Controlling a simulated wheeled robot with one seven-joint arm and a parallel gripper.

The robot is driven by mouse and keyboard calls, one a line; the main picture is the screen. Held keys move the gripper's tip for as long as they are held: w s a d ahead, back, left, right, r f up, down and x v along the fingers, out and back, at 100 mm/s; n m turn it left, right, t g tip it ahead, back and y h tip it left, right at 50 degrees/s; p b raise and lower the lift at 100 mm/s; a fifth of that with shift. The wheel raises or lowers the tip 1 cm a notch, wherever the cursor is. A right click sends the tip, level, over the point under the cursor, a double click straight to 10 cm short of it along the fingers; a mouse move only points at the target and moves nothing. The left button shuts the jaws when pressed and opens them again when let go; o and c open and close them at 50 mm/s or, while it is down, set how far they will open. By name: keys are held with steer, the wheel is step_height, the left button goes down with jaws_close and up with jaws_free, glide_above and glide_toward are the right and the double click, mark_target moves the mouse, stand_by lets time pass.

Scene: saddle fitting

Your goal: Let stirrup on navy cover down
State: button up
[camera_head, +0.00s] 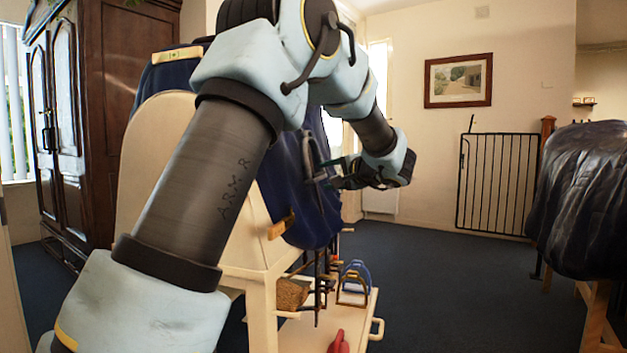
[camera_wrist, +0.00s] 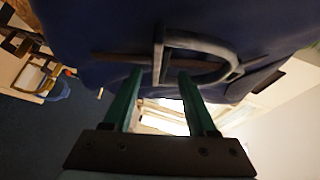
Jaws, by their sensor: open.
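The navy cover (camera_head: 312,205) hangs over a cream wooden stand behind my arm, and it fills the top of the wrist view (camera_wrist: 90,25). A grey metal stirrup (camera_head: 309,158) lies against the cover's side, high up. In the wrist view the stirrup (camera_wrist: 158,55) is D-shaped, its straight bar at left and its arch curving right. A dark strap-like strip (camera_wrist: 110,58) runs across behind it. My gripper (camera_wrist: 160,76) is open with green fingers, and the straight bar appears between the fingertips in the picture; I cannot tell if they touch. My arm hides part of the cover.
A low cream shelf (camera_head: 300,338) below holds blue stirrup irons (camera_head: 356,277), a brown brush-like block (camera_head: 291,294) and a red item (camera_head: 339,343). The blue carpet (camera_head: 450,290) between is clear. A dark wardrobe (camera_head: 110,110) stands at left.

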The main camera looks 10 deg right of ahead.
mark_target(319, 176)
steer(key=x, duration=0.7)
steer(key=shift+c, duration=0.4)
jaws_close()
stand_by(0.9)
